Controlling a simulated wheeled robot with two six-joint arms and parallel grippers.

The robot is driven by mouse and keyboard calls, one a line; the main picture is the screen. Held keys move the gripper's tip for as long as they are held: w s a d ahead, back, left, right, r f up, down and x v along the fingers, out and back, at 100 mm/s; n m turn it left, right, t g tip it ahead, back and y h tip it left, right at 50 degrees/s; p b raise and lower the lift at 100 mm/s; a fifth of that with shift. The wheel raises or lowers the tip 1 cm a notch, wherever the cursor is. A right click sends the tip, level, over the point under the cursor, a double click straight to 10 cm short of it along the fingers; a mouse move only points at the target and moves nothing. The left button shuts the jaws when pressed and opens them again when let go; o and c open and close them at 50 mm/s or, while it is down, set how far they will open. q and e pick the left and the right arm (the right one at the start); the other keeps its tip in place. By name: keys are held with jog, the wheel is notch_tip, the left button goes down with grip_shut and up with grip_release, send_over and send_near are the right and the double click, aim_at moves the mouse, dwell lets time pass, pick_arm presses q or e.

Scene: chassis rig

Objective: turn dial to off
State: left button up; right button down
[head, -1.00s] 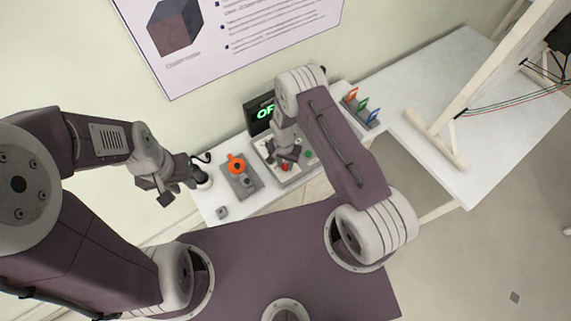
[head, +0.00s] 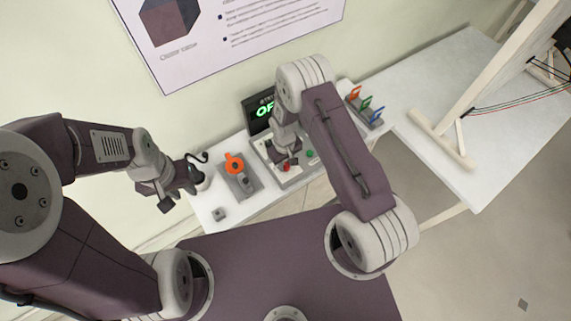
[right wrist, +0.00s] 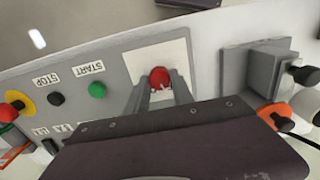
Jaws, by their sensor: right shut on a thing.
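A red round dial (right wrist: 160,78) sits on a pale square plate on the grey control panel (right wrist: 215,50), in the right wrist view. The two fingers of my right gripper (right wrist: 163,90) are shut on its sides. In the head view my right gripper (head: 284,156) is down over the panel, and the arm hides part of it. A small red part (head: 287,168) shows just below the fingers. My left gripper (head: 180,195) is open and empty, left of the table.
Green (right wrist: 97,90) and black (right wrist: 56,98) buttons and a red-and-yellow knob (right wrist: 9,111) are on the panel. An orange valve handle (head: 234,163) stands left of it. Several coloured hooks (head: 366,104) and a wooden frame (head: 440,138) are to the right.

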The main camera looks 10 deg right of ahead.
jog(key=n, duration=0.4)
jog(key=shift+n+b, duration=0.4)
jog(key=shift+r+n, duration=0.1)
jog(key=shift+n, duration=0.2)
jog(key=c, duration=1.1)
grip_release()
